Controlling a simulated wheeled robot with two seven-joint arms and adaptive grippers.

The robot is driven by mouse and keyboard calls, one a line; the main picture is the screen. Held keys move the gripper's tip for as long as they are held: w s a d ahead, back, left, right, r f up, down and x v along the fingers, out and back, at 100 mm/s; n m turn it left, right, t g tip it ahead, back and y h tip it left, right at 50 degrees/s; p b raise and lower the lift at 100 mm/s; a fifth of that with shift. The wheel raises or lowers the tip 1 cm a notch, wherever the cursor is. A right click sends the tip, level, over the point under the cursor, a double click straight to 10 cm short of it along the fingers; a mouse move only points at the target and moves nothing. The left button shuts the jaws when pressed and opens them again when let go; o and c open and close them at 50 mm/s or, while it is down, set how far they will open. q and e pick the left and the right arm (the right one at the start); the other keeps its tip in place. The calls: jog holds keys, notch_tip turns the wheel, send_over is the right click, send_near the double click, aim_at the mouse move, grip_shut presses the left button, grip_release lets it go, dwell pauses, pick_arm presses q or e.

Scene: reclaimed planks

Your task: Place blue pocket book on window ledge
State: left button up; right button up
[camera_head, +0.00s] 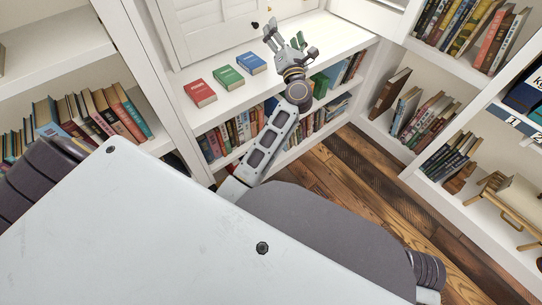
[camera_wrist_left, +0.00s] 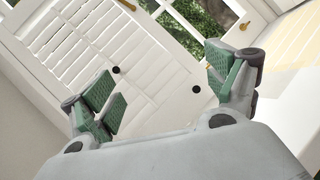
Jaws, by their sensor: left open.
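The blue pocket book (camera_head: 252,62) lies flat on a white ledge (camera_head: 232,99) below white shutters, at the right end of a row of books. My left gripper (camera_head: 286,38) is to the right of the blue book and apart from it, above the same white surface. Its green-padded fingers are spread wide with nothing between them; the left wrist view shows this too (camera_wrist_left: 165,88). No book shows in the left wrist view. My right gripper is not in view.
A green book (camera_head: 229,77) and a red book (camera_head: 200,93) lie left of the blue one. White shutters (camera_head: 210,30) stand behind them; the left wrist view shows shutters (camera_wrist_left: 85,50) and window panes (camera_wrist_left: 185,35). The ledge's right part is clear. Bookshelves stand on both sides.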

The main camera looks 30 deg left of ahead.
pick_arm(q)
jog(key=s+d+f+m+t+h, duration=0.25)
jog(key=d+m+t+h, duration=0.35)
jog(key=d+m+h, duration=0.95)
jog(key=s+d+f+m+g+h, duration=0.35)
jog(key=f+m, duration=0.25)
jog(key=m, duration=0.2)
jog(key=s+d+f+m+g+h, duration=0.2)
jog(key=s+d+f+m+g, duration=0.15)
jog(key=f+m, duration=0.3)
jog(key=s+f+m+g+y, duration=0.1)
jog(key=s+f+m+g, duration=0.5)
jog(key=s+f, duration=0.55)
jog(key=s+a+f+m+g+y, duration=0.2)
jog(key=s+a+f+g, duration=0.1)
jog(key=s, duration=0.4)
jog(key=s+a+f+m+g+y, duration=0.1)
jog(key=s+a+f+g+y, duration=0.1)
jog(key=s, duration=0.5)
notch_tip(320, 180, down, 3)
jog(key=shift+s+a+r+m+g, duration=0.15)
jog(key=shift+s+a+m+g, duration=0.2)
jog(key=shift+a+g, duration=0.4)
jog(key=shift+a, duration=0.15)
